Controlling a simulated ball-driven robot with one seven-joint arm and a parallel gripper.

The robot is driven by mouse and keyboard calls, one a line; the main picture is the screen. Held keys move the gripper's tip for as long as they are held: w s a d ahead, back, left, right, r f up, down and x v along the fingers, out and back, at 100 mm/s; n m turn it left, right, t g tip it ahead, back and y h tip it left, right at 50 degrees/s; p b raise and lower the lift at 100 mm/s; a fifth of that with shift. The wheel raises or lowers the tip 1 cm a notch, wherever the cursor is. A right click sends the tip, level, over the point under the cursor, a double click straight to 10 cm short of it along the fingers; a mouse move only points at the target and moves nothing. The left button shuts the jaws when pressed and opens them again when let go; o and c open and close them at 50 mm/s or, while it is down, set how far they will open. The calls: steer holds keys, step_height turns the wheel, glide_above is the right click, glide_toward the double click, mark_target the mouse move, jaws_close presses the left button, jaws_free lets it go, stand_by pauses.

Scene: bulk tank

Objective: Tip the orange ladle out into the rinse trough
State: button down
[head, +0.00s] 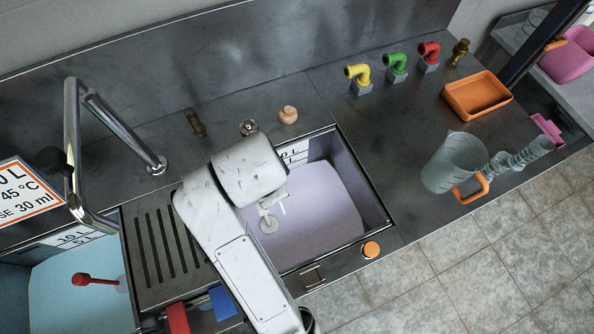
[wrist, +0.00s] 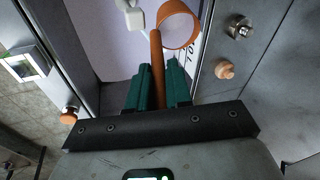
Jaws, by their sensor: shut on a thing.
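My gripper (wrist: 157,80), with teal fingers, is shut on the handle of the orange ladle (wrist: 157,58) in the wrist view. The ladle's round cup (wrist: 178,24) lies beyond the fingertips, over the right basin (wrist: 95,35), near its wall with volume marks. Lilac shows inside the cup; I cannot tell whether it is liquid. In the head view my arm hides the gripper and ladle. There the right basin (head: 330,205) holds lilac liquid, and the left basin (head: 75,295) holds light blue liquid. I cannot tell which one is the rinse trough.
A slotted drainboard (head: 160,240) lies between the basins, and a tall chrome faucet (head: 72,140) stands behind. A clear jug (head: 453,163), an orange tray (head: 478,95) and coloured taps (head: 395,65) are on the right counter. A red-handled tool (head: 95,280) is in the left basin.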

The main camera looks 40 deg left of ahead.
steer(key=shift+w+d+r, duration=0.1)
steer(key=shift+w+d, duration=0.1)
steer(key=shift+w+d+f+m+g+y, duration=0.15)
steer(key=shift+w+d+g+y, duration=0.35)
steer(key=shift+w+d+y, duration=0.4)
steer(key=shift+w+d+f+m+g+y, duration=0.15)
steer(key=shift+w+d+g+y, duration=0.45)
steer(key=shift+d, duration=0.5)
stand_by(0.7)
steer(key=shift+w+d+f+g+y, duration=0.4)
steer(key=shift+w+d+y, duration=0.2)
steer(key=shift+y, duration=0.1)
stand_by(0.7)
steer(key=shift+d+f+g+y, duration=0.2)
steer(key=shift+f+g+y, duration=0.1)
steer(key=shift+f, duration=0.2)
steer(key=shift+w+f+b, duration=0.15)
steer(key=shift+f+b, duration=0.1)
steer(key=shift+b, duration=0.1)
steer(key=shift+d+f+y+b, duration=0.15)
steer(key=shift+f+y+b, duration=0.25)
steer(key=shift+b, duration=0.1)
steer(key=shift+w+d+f+m+g+y+b, duration=0.25)
steer(key=shift+f+g+y+b, duration=0.3)
steer(key=shift+b, duration=1.25)
steer(key=shift+w+d+f+m+g+y+b, duration=0.3)
steer(key=shift+y+b, duration=0.35)
steer(key=shift+b, duration=1.15)
